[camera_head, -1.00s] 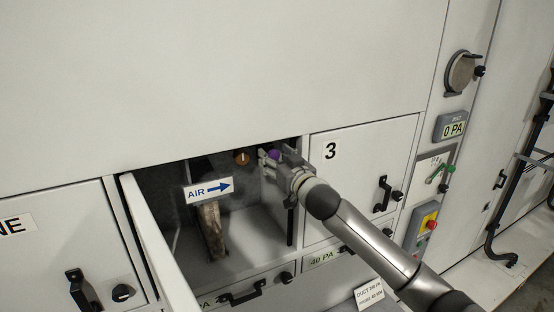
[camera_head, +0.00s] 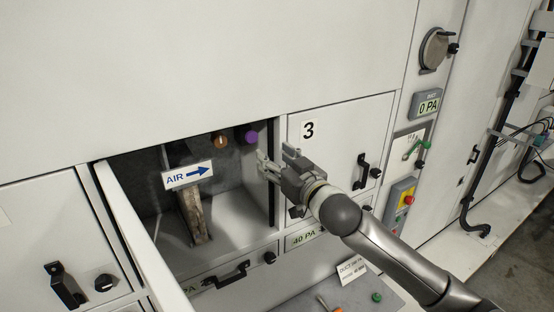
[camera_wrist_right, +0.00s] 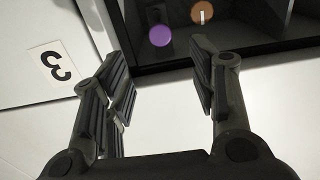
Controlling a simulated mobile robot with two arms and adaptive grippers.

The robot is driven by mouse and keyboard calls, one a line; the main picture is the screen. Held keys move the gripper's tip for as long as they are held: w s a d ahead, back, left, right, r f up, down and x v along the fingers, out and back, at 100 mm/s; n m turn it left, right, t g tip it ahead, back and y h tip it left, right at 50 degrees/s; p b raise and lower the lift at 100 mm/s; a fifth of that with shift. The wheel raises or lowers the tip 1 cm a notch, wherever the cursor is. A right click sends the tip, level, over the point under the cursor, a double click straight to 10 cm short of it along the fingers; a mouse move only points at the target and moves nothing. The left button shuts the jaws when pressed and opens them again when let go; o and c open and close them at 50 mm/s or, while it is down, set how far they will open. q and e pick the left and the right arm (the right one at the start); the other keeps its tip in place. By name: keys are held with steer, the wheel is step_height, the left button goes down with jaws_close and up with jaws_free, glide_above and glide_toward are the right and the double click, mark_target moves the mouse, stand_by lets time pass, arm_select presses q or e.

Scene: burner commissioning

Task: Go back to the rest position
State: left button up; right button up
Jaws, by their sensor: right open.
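My right gripper (camera_head: 276,166) is open and empty, just in front of the right edge of the open compartment. In the right wrist view its spread fingers (camera_wrist_right: 165,90) have nothing between them. A purple knob (camera_head: 251,137) and an orange-brown knob (camera_head: 220,140) sit on the compartment's dark back wall. Both also show past the fingertips in the right wrist view, the purple knob (camera_wrist_right: 159,35) and the brown knob (camera_wrist_right: 202,15). The gripper is apart from both. My left gripper is not in view.
The open door (camera_head: 140,240) juts out at the left of the compartment. An AIR arrow sign (camera_head: 188,175) hangs in the opening. The door marked 3 (camera_head: 335,135), with a black handle (camera_head: 361,172), is close to my right arm. Drawer handles stick out below.

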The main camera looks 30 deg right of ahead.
stand_by(0.5)
steer(key=w+d+f+g+h+b, duration=0.1)
steer(key=d+f+g, duration=0.15)
steer(key=f, duration=1.05)
steer(key=d+f+g+h+b, duration=0.1)
steer(key=d+f+g, duration=0.15)
steer(key=f, duration=1.05)
steer(key=s+f+g+b, duration=0.15)
steer(key=s+f, duration=0.25)
steer(key=f, duration=0.8)
steer(key=s+f+g+b, duration=0.15)
steer(key=s+f, duration=0.35)
steer(key=f, duration=0.6)
steer(key=s+a+f+g, duration=0.2)
steer(key=s+f+g, duration=0.1)
steer(key=s+f, duration=1)
steer(key=s+a+f+g+b, duration=0.1)
steer(key=s+a+f+g, duration=0.1)
steer(key=s+f, duration=0.4)
steer(key=s+a+f+n+g+y, duration=0.1)
steer(key=s+a+f, duration=0.4)
steer(key=s, duration=1)
steer(key=s+a+f+n+g+b, duration=0.1)
steer(key=s+a+f+g, duration=0.2)
steer(key=s+f, duration=0.6)
steer(key=shift+s+a+b, duration=0.15)
steer(key=shift+s+b, duration=0.2)
steer(key=shift+s, duration=0.3)
